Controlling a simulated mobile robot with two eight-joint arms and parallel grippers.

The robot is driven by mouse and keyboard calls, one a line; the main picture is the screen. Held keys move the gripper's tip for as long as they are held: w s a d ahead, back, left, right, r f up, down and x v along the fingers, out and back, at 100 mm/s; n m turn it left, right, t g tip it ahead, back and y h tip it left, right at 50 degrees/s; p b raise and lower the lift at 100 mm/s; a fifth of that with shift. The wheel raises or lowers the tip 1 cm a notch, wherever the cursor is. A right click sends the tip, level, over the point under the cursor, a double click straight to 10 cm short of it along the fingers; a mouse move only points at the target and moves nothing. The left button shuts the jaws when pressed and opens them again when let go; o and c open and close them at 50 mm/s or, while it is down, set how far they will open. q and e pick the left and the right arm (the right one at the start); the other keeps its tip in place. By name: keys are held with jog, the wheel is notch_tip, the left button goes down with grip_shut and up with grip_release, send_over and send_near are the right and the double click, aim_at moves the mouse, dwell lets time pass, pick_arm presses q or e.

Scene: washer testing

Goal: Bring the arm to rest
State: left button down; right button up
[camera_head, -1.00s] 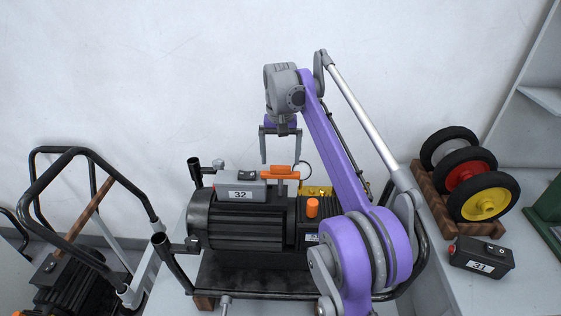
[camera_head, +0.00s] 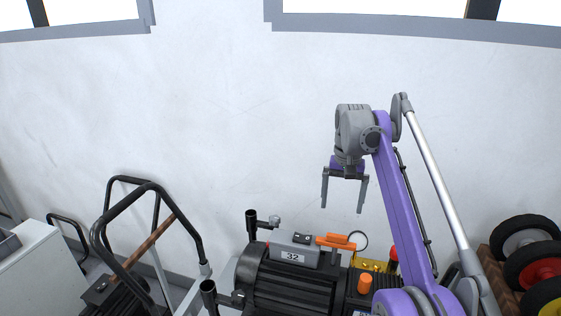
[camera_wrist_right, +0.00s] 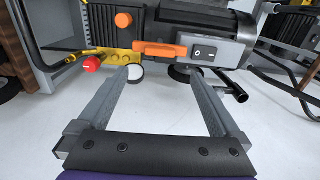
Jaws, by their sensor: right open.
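My right arm (camera_head: 402,205) is purple and grey and reaches up from the lower right in the head view. Its gripper (camera_head: 342,210) points down, open and empty, in the air above the black motor unit (camera_head: 290,285). In the right wrist view the two fingers of the gripper (camera_wrist_right: 165,75) are spread wide with nothing between their tips. Beyond them the motor unit shows with an orange handle (camera_wrist_right: 160,50) and a switch box (camera_wrist_right: 205,52). My left gripper is in neither view.
A grey box labelled 32 (camera_head: 293,248) sits on top of the motor. A black tubular cart frame (camera_head: 150,240) stands at the left. Wheels (camera_head: 535,265) in a wooden rack are at the lower right. A white wall (camera_head: 200,110) is behind, with free air before it.

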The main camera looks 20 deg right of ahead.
jog(key=shift+a, duration=0.1)
jog(key=s+a+f+n+t, duration=0.3)
jog(key=s+a+f, duration=0.2)
jog(key=s+a, duration=0.45)
jog(key=s+a+f+n+t, duration=0.1)
jog(key=s+a+f, duration=0.1)
jog(key=s+f, duration=0.6)
jog(key=s+a+f+n+t, duration=0.1)
jog(key=s+a+f+n, duration=0.1)
jog(key=s+f, duration=0.7)
jog(key=shift+a+t, duration=0.4)
jog(key=shift+a, duration=0.1)
